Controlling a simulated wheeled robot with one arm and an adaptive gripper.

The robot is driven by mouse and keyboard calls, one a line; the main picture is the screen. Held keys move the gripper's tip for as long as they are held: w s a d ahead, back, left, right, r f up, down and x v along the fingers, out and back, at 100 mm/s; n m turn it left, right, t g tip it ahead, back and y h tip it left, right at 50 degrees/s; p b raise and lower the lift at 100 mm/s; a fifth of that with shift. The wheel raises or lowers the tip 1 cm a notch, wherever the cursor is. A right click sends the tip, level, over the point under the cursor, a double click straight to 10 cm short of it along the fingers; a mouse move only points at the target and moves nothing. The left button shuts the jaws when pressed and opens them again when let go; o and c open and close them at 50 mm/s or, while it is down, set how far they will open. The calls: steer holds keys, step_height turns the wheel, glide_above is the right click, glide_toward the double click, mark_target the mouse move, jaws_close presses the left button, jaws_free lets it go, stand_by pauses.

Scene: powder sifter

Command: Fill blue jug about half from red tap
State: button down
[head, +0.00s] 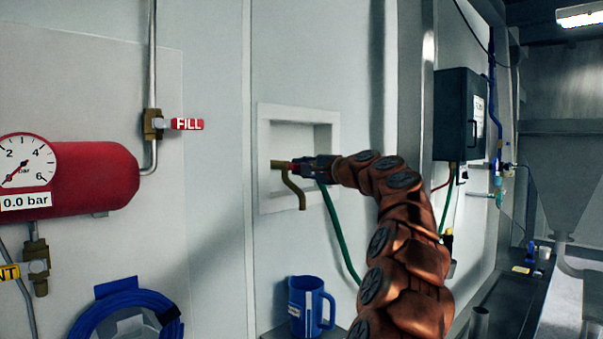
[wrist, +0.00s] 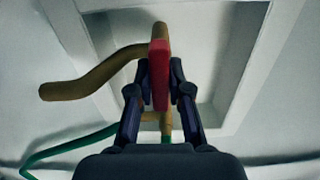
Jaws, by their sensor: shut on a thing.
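The red tap handle (wrist: 160,75) is between the two fingers of my gripper (wrist: 159,88) in the wrist view, and the fingers are shut on it. In the head view my gripper (head: 305,168) is at the tap in the white wall recess. The brass tap spout (head: 296,190) curves down, with its end open below. The blue jug (head: 307,305) stands upright on a ledge below the spout, its handle to the right. I cannot tell the water level inside it, and no stream shows between spout and jug.
A green hose (head: 341,240) hangs from the tap down past the jug's right. A red tank (head: 95,180) with a gauge and a FILL valve (head: 187,124) are on the wall at left. A coiled blue hose (head: 125,305) hangs lower left. A dark box (head: 459,115) is at right.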

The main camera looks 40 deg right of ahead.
steer(key=shift+f+n, duration=0.1)
steer(key=shift+n, duration=0.2)
steer(key=c, duration=1.1)
jaws_free()
steer(key=shift+s, duration=0.1)
steer(key=s, duration=1.1)
steer(key=shift+s+a, duration=0.15)
steer(key=shift+s, duration=0.25)
